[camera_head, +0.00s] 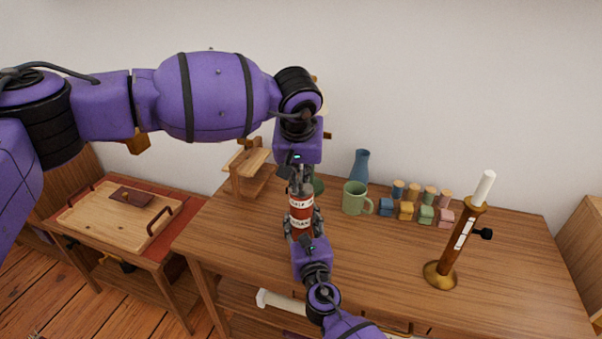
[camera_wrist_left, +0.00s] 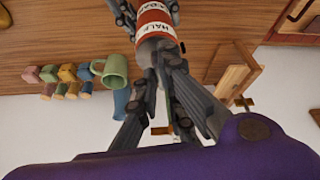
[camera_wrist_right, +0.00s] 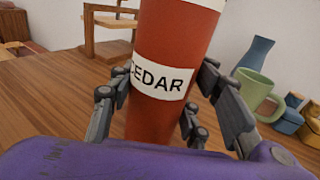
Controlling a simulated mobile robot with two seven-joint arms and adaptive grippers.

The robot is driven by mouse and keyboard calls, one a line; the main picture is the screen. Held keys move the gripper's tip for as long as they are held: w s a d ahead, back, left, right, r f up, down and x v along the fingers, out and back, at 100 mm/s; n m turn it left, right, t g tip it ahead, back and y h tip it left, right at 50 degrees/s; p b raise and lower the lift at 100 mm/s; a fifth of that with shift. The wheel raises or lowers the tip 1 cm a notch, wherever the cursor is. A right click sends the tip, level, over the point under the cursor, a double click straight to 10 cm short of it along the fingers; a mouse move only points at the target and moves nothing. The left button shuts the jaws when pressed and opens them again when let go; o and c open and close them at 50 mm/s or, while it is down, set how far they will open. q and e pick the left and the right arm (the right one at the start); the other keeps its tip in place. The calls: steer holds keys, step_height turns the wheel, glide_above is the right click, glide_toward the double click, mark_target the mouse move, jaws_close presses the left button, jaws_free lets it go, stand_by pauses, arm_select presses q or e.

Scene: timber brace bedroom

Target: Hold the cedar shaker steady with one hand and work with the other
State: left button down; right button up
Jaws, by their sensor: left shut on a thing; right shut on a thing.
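The cedar shaker (camera_head: 300,224), a red cylinder with white label bands, stands upright on the wooden table (camera_head: 380,255). Its label reads "CEDAR" in the right wrist view (camera_wrist_right: 160,118), and "HALF" shows on its upper band in the left wrist view (camera_wrist_left: 155,27). My right gripper (camera_head: 301,234) is shut around the shaker's lower body from the front. My left gripper (camera_head: 301,184) comes down from above and is shut on the shaker's grey top (camera_wrist_left: 150,48). The fingers hide part of the top and of the body.
A green mug (camera_head: 354,198) and a blue vase (camera_head: 360,165) stand close to the right. A brass stand with a white candle-like rod (camera_head: 484,188) is at right. A wooden rack (camera_head: 246,175) stands left. The front right tabletop is clear.

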arm_select(q)
steer(key=n, duration=0.2)
steer(key=n+y, duration=0.1)
steer(key=n, duration=0.1)
steer(key=shift+d+y, duration=0.2)
steer(key=shift+y, duration=0.1)
steer(key=n, duration=0.1)
steer(key=n+y, duration=0.1)
steer(key=n, duration=0.1)
steer(key=shift+w+d+n+g, duration=0.1)
steer(key=shift+w+n+g, duration=0.05)
steer(key=shift+n+g, duration=0.15)
steer(key=n, duration=0.2)
steer(key=n+g+y, duration=0.1)
steer(key=n, duration=0.1)
steer(key=shift+w+d+y, duration=0.1)
steer(key=shift+y, duration=0.2)
steer(key=shift+w+n+g+y, duration=0.1)
steer(key=shift+n+g+y, duration=0.4)
steer(key=shift+n, duration=1.4)
steer(key=c, duration=1.9)
jaws_free()
steer(key=shift+g+h, duration=0.3)
steer(key=shift+o, duration=0.2)
